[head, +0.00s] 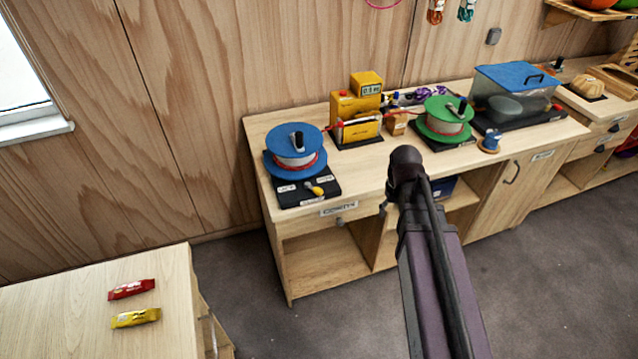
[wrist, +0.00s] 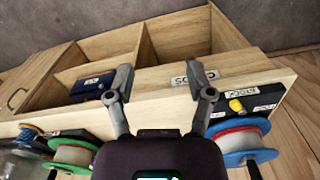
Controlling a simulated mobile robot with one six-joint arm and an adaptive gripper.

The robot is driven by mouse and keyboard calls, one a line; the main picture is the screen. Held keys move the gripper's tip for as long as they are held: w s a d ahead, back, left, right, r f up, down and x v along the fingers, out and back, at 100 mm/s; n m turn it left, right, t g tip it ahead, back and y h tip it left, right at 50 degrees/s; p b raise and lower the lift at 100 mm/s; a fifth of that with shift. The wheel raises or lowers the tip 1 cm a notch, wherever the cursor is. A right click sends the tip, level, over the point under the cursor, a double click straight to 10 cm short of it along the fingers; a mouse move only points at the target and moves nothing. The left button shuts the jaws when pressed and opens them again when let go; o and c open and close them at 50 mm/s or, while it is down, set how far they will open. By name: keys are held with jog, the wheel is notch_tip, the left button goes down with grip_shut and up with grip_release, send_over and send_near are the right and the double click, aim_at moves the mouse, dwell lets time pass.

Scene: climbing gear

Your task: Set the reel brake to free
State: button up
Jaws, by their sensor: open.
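The blue reel (head: 296,138) with a red line stands on a black base (head: 292,199) at the left end of the wooden bench. A small brake lever with a yellow knob (head: 318,190) sits on the base's front part, beside white labels too small to read surely. In the wrist view the blue reel (wrist: 238,130) is at the lower right, and the yellow knob (wrist: 236,105) lies just above it. My gripper (wrist: 160,88) is open and empty, to the left of the knob and apart from it. In the head view my arm hides the gripper's fingers.
A green reel (head: 443,108), a yellow device (head: 357,105) and a clear blue-lidded box (head: 517,76) stand farther right on the bench (head: 372,176). Open compartments (head: 322,255) lie below. Two wrapped bars rest on a separate table (head: 60,290). Bench top between the reels' fronts is clear.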

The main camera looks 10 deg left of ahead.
jog(key=w+a+r+n+p, duration=0.2)
jog(key=w+a+n, duration=0.2)
jog(key=w+a, duration=0.55)
jog(key=r+n+p, duration=0.1)
jog(key=r+n, duration=0.1)
jog(key=n, duration=0.2)
send_over(319, 189)
jog(key=shift+s+a+f, duration=0.1)
jog(key=shift+a, duration=0.05)
jog(key=shift+f, duration=0.1)
notch_tip(319, 189, down, 14)
jog(key=b, duration=1.3)
jog(key=shift+r, duration=0.2)
grip_shut()
